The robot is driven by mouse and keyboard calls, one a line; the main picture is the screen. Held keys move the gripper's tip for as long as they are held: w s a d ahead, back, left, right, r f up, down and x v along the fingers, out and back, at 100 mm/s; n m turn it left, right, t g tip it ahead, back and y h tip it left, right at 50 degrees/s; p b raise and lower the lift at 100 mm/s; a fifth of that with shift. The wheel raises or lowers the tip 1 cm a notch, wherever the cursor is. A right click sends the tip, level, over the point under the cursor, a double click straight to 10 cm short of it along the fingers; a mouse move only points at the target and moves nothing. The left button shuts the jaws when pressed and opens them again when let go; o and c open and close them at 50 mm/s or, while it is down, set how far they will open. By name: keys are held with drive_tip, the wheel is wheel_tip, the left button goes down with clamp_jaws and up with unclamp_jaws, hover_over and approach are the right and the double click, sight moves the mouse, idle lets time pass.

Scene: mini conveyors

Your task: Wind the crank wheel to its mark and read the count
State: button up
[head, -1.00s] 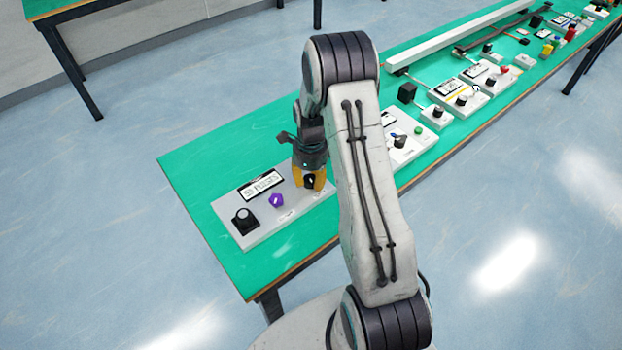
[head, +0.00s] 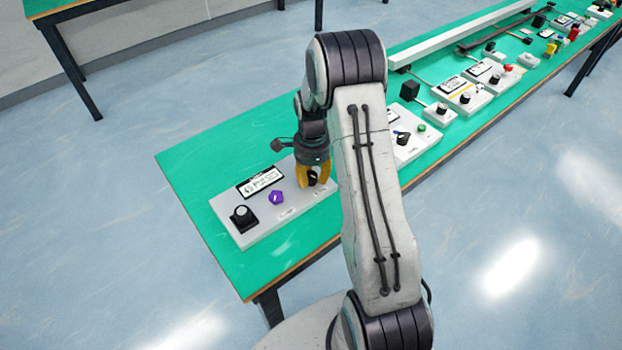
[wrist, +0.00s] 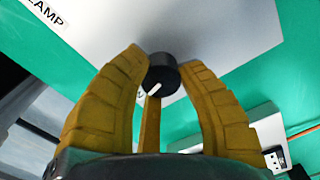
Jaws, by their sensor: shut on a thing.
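A grey control panel (head: 240,222) lies at the near left end of the green bench. It carries a display (head: 260,183) with a number and a word that looks like PULSES; the digits are blurred. A purple knob (head: 276,198) sits in its middle and a black round control (head: 243,217) at its left end. My gripper (head: 313,184) is over the panel's right end, its yellow fingers shut on a small black knob (wrist: 162,74) with a white mark. I cannot tell which control is the crank wheel. A label reading LAMP (wrist: 45,14) shows in the wrist view.
Another white panel (head: 425,141) with knobs stands behind my arm to the right. More small devices and a long white rail (head: 455,38) run along the bench. The green bench top (head: 205,160) is bare beyond the near panel.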

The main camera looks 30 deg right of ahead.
drive_tip(key=n, duration=0.2)
drive_tip(key=n+b, duration=0.1)
drive_tip(key=n, duration=0.1)
drive_tip(key=shift+w+d+f, duration=0.1)
drive_tip(key=shift+d, duration=0.1)
drive_tip(key=n+b, duration=0.1)
drive_tip(key=n, duration=0.4)
drive_tip(key=shift+w, duration=0.15)
drive_tip(key=n+b, duration=0.1)
drive_tip(key=n, duration=0.3)
drive_tip(key=shift+w+n, duration=0.15)
drive_tip(key=shift+n, duration=0.15)
drive_tip(key=n+b, duration=0.1)
drive_tip(key=n, duration=0.3)
drive_tip(key=shift+a+n, duration=0.15)
drive_tip(key=shift+n, duration=0.15)
drive_tip(key=n, duration=0.3)
drive_tip(key=shift+a+n, duration=0.1)
drive_tip(key=shift+n, duration=0.2)
drive_tip(key=n, duration=0.3)
drive_tip(key=shift+a+n+b, duration=0.1)
drive_tip(key=shift+n+b, duration=0.2)
drive_tip(key=shift+b, duration=0.05)
drive_tip(key=n, duration=0.4)
drive_tip(key=shift+a, duration=0.1)
drive_tip(key=shift+n, duration=1.8)
drive_tip(key=shift+a, duration=0.1)
